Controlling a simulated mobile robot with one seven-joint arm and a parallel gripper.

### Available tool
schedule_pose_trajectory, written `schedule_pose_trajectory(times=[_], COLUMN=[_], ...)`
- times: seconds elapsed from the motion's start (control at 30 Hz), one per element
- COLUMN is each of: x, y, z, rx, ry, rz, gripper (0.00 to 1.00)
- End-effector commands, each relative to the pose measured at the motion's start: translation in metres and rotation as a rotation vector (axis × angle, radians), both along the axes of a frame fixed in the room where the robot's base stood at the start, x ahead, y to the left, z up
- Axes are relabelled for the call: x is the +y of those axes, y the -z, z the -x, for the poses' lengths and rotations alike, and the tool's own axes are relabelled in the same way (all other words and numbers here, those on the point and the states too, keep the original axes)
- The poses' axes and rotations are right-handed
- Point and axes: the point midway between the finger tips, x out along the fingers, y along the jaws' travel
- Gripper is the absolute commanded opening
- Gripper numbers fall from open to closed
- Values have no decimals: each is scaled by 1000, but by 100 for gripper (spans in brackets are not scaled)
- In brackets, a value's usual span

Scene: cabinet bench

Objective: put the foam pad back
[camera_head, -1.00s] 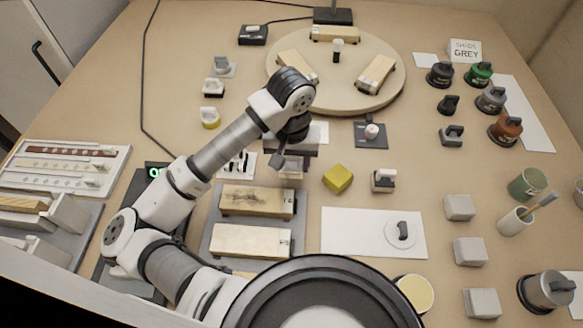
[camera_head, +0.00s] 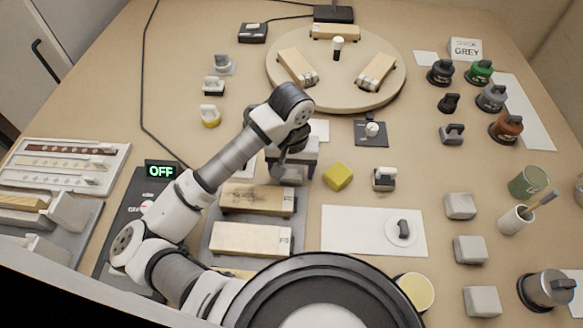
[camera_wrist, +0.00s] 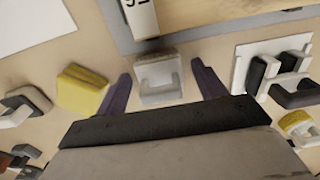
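My gripper (camera_wrist: 162,88) is open, with its two dark purple fingers apart. A small pale block with a white-grey C-shaped handle (camera_wrist: 160,80) sits between the fingertips, with a visible gap on each side. In the head view my gripper (camera_head: 290,165) is low over the bench, behind the long boxes, and hides most of that block. I cannot tell for sure which item is the foam pad. A yellow block (camera_head: 337,177) lies just right of my gripper; it also shows in the wrist view (camera_wrist: 82,90).
A handled block (camera_head: 383,180) stands to the right. A white sheet with a round disc (camera_head: 401,232) lies front right. A round turntable (camera_head: 350,97) is behind.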

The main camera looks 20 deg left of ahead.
Motion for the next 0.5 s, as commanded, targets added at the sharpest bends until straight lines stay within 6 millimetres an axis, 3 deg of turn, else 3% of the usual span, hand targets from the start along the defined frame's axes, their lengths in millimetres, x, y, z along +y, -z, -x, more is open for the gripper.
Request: schedule_pose_trajectory(times=[0.37,0.5], x=[0,1], y=[-8,-31], z=[0,-1], rx=[-2,-4], ry=[0,2], rz=[-1,-5], gripper=[70,70])
